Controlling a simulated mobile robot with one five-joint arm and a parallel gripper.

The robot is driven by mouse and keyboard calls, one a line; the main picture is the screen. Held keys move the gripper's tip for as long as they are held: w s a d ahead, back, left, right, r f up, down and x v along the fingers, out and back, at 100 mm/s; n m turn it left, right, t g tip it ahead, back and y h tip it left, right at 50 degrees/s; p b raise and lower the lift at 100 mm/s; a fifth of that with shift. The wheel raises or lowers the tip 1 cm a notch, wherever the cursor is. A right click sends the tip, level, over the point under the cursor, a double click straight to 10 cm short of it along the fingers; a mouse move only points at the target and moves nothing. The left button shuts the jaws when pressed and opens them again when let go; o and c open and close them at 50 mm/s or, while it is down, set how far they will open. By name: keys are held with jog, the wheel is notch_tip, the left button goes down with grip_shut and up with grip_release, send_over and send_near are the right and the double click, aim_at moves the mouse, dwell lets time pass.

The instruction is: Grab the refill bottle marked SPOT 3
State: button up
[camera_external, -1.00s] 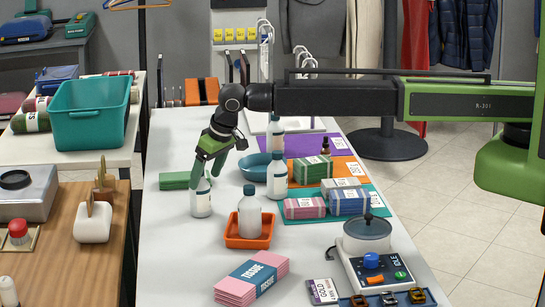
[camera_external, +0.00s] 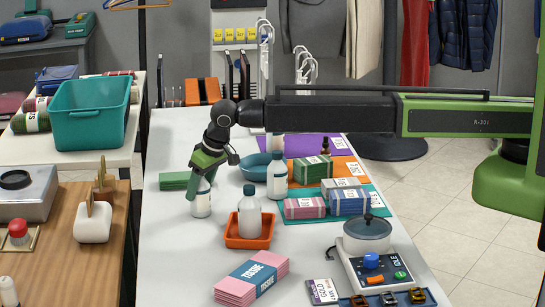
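Several white bottles stand on the long white table, and I cannot read a SPOT 3 marking on any. One bottle (camera_external: 201,204) stands at the left, directly under my gripper (camera_external: 197,184). The green fingers point down at its top and overlap its cap and upper left side; I cannot tell whether they touch it or how far apart they are. A second bottle (camera_external: 249,220) with a dark cap stands upright in an orange tray (camera_external: 247,243). A third bottle (camera_external: 277,182) stands farther back on the right.
A blue bowl (camera_external: 254,168) and a green pack (camera_external: 174,181) lie near my gripper. Wrapped bundles (camera_external: 304,208) sit on coloured mats at right. A pink tissue pack (camera_external: 240,288) and a pot device (camera_external: 367,235) are in front. Bare table lies left of the tray.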

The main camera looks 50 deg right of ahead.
grip_shut()
jog(key=shift+r+p, duration=0.3)
jog(key=r+p, duration=0.2)
jog(key=d+r+p, duration=0.1)
jog(key=r+p, duration=0.1)
jog(key=shift+r+p, duration=0.35)
jog(key=shift+p, duration=0.05)
jog(key=d+r+p, duration=0.5)
jog(key=d, duration=0.5)
jog(key=shift+w+d+r+p, duration=0.2)
jog(key=shift+d+r+p, duration=0.1)
jog(key=shift+d+r, duration=0.05)
